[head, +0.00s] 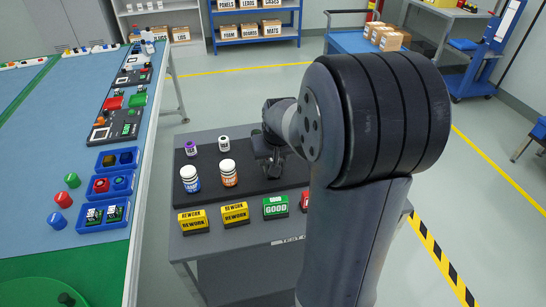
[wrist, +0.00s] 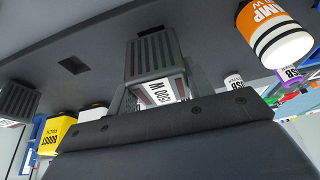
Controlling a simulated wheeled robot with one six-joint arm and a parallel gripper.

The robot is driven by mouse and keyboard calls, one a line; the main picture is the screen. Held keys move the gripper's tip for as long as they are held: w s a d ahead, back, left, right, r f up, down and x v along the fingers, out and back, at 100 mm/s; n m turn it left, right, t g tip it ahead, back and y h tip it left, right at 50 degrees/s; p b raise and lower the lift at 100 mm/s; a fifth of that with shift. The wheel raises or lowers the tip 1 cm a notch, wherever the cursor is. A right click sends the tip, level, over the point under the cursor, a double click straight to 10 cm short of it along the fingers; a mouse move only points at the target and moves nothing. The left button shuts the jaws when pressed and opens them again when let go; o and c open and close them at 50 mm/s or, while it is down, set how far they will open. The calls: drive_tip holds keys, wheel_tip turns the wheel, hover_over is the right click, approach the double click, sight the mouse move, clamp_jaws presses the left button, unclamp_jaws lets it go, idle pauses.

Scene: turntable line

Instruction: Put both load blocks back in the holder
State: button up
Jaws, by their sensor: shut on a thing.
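The black holder (head: 253,194) lies on the grey cart, and its underside-up view fills the upper wrist view (wrist: 210,40). My gripper (head: 274,167) is low over its right part, largely hidden by my arm in the head view. In the wrist view my gripper (wrist: 157,92) is shut on a grey ribbed load block (wrist: 153,58) with a white label reading about "500 W". The block's far end is close to a dark recess; I cannot tell if it is seated. Another ribbed load block (wrist: 16,102) is at the left, apart from my gripper.
An empty square recess (wrist: 74,65) lies between the blocks. Orange (head: 228,174) and blue (head: 190,179) labelled canisters stand left of my gripper, with smaller white (head: 224,144) and purple (head: 191,149) ones behind. Yellow (head: 235,213) and green (head: 275,207) signs line the cart's front.

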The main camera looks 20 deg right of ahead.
drive_tip(key=shift+f+b, duration=0.4)
drive_tip(key=shift+f, duration=0.1)
drive_tip(key=o, duration=1.4)
drive_tip(key=shift+f, duration=0.1)
drive_tip(key=v, duration=1.1)
drive_tip(key=shift+f, duration=0.15)
